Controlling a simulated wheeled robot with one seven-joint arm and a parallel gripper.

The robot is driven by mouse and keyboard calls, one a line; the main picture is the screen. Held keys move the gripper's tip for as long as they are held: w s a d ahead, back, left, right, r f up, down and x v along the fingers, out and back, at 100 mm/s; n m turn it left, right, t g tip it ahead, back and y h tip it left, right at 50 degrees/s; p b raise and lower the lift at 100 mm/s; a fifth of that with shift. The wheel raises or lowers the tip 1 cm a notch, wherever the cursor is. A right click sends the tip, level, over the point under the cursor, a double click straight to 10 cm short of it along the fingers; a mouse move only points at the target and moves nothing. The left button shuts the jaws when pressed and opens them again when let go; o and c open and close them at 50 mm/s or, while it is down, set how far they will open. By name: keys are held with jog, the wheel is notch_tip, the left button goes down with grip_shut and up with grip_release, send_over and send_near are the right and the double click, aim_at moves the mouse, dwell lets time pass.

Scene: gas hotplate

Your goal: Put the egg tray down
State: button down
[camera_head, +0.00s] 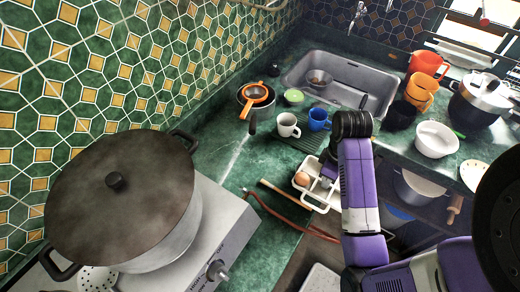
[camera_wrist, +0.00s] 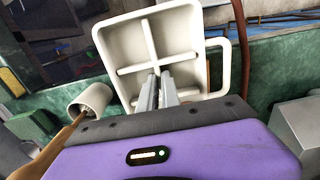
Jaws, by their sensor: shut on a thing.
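The white egg tray (camera_head: 332,197) is in my gripper (camera_head: 326,178), near the front edge of the green counter, to the right of the hotplate. In the wrist view the tray (camera_wrist: 178,45) shows its cross-shaped dividers and a looped handle on the right. The fingers of my gripper (camera_wrist: 158,88) are close together at the tray's near side, shut on it. In the head view a brown egg (camera_head: 301,179) shows at the tray's left side. I cannot tell whether the tray touches the counter. My arm hides part of its right side.
A large lidded pot (camera_head: 130,200) stands on the gas hotplate (camera_head: 215,245) at left. A red hose (camera_head: 275,212) runs beside the tray. A white mug (camera_head: 288,125) and a blue mug (camera_head: 318,119) stand behind it, before the sink (camera_head: 345,75).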

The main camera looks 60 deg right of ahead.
send_over(257, 156)
jog(key=shift+d, duration=0.1)
jog(key=shift+f+b, duration=1.45)
jog(key=shift+f, duration=0.3)
jog(key=shift+f, duration=0.15)
jog(key=c, duration=1.6)
grip_release()
jog(key=shift+o, duration=0.2)
notch_tip(257, 156, up, 12)
jog(key=p, duration=0.3)
